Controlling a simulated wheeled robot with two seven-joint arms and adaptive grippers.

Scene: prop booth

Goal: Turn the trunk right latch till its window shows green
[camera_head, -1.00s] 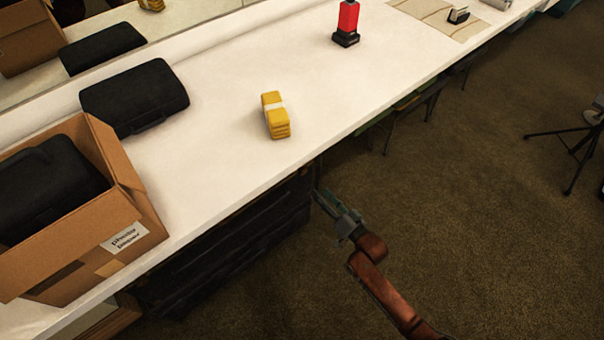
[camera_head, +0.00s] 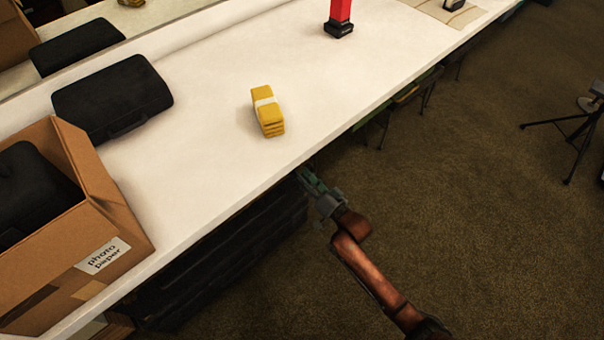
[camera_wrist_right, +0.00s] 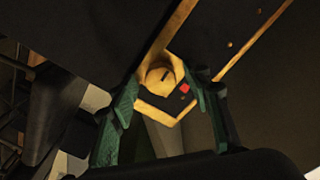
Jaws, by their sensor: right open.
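The black trunk (camera_head: 235,255) stands in shadow under the table's front edge. In the right wrist view its brass-edged dark body (camera_wrist_right: 115,30) fills the upper part. A round brass latch knob (camera_wrist_right: 158,76) with a dark slot sits on a brass plate. A small window (camera_wrist_right: 185,88) beside the knob shows red. My right gripper (camera_wrist_right: 161,84) is open, its green fingers on either side of the knob; whether they touch it I cannot tell. In the head view the right gripper (camera_head: 311,182) is at the table edge, by the trunk's right end. My left gripper is not in view.
On the white table (camera_head: 200,150) are a cardboard photo paper box (camera_head: 40,270), a black case (camera_head: 112,97), a yellow stack (camera_head: 267,112) and a red object (camera_head: 340,14). A tripod (camera_head: 570,130) stands on the open carpet at right.

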